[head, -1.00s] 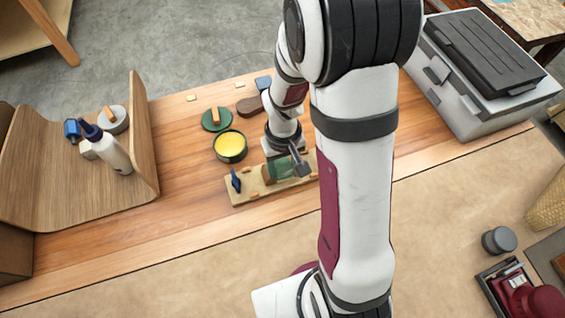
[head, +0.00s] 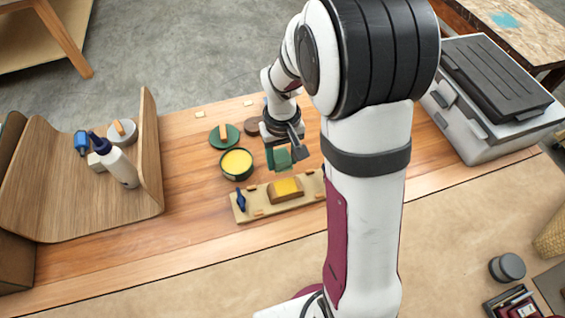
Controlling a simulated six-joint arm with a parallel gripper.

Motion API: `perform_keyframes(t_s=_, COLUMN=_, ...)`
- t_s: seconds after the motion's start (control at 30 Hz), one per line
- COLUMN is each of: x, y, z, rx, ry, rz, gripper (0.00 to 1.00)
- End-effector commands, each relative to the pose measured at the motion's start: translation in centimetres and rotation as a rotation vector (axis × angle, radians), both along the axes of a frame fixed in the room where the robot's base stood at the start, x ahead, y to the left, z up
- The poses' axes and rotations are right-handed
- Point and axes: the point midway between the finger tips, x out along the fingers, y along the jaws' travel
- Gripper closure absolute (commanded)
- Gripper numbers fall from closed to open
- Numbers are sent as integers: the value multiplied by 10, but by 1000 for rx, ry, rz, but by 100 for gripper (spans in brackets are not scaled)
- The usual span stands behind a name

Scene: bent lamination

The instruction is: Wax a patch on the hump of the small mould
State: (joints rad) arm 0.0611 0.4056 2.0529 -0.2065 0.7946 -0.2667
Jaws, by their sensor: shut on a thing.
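The small mould (head: 257,201) is a pale board on the bench with a brown hump in its middle. A yellow patch (head: 286,187) shows on top of the hump. My gripper (head: 282,149) is shut on a green pad (head: 281,160) and holds it above the bench, behind the hump and apart from it. The arm hides part of the gripper and its fingertips are hard to make out. A round dark green tin of yellow wax (head: 237,162) stands open just left of the pad.
A blue clamp (head: 241,200) stands on the mould's left end. A green disc with a wooden handle (head: 224,136) and a brown disc (head: 257,126) lie behind the tin. A curved wooden form (head: 60,195) with a bottle (head: 118,165) is at left; a grey case (head: 490,95) at right.

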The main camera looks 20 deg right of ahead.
Motion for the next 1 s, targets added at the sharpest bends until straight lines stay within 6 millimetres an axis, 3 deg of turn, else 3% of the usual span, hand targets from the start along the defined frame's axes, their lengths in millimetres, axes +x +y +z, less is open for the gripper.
perform_keyframes(t_s=0.4, x=0, y=0, z=32, rx=0, ry=-1, rz=0, gripper=98)
perform_keyframes(t_s=0.9, x=0, y=0, z=33, rx=0, ry=0, rz=0, gripper=98)
perform_keyframes(t_s=1.0, x=2, y=-12, z=30, rx=0, ry=1, rz=-3, gripper=98)
